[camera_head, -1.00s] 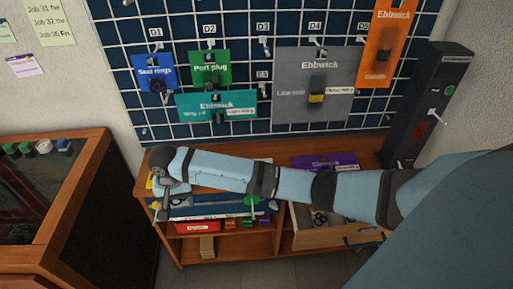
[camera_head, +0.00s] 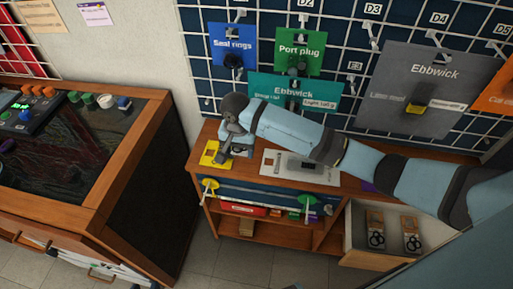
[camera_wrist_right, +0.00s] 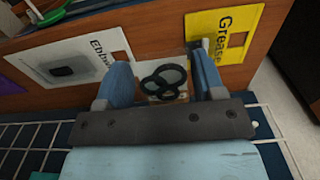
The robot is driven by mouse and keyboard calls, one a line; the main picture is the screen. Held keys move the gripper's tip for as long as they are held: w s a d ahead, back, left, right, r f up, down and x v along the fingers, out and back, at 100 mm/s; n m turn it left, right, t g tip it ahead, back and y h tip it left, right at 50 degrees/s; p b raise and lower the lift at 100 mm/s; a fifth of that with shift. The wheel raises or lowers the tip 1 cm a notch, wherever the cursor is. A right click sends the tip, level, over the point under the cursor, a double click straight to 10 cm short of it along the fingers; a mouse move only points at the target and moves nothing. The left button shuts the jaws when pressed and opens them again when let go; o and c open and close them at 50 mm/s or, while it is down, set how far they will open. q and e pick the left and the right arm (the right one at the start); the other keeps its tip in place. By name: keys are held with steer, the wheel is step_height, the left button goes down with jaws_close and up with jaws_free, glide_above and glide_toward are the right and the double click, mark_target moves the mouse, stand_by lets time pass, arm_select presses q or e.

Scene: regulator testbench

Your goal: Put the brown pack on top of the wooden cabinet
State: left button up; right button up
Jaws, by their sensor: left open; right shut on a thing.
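My right arm comes in from the right in the head view. My right gripper (camera_head: 228,150) is low over the left end of the top of the wooden cabinet (camera_head: 207,133), beside a yellow card. In the right wrist view my right gripper (camera_wrist_right: 165,85) is shut on a small pack (camera_wrist_right: 164,84) with black rings in a clear front. Little of its brown part shows, and in the head view it is mostly hidden by the hand. I cannot tell if the pack touches the cabinet top. My left gripper is in neither view.
The yellow card (camera_head: 215,155) and a white card (camera_head: 318,172) lie on the cabinet top. A drawer (camera_head: 358,235) stands open at the right with two ringed packs in it. A pegboard with hanging cards rises behind. A glass-topped wooden bench (camera_head: 140,122) stands at left.

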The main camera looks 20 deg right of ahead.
mark_target(241, 171)
step_height(241, 171, down, 8)
steer(key=shift+w+f+b, duration=0.1)
steer(key=shift+f+b, duration=0.15)
steer(key=shift+b, duration=0.15)
steer(key=o, duration=0.9)
steer(key=shift+f, duration=0.1)
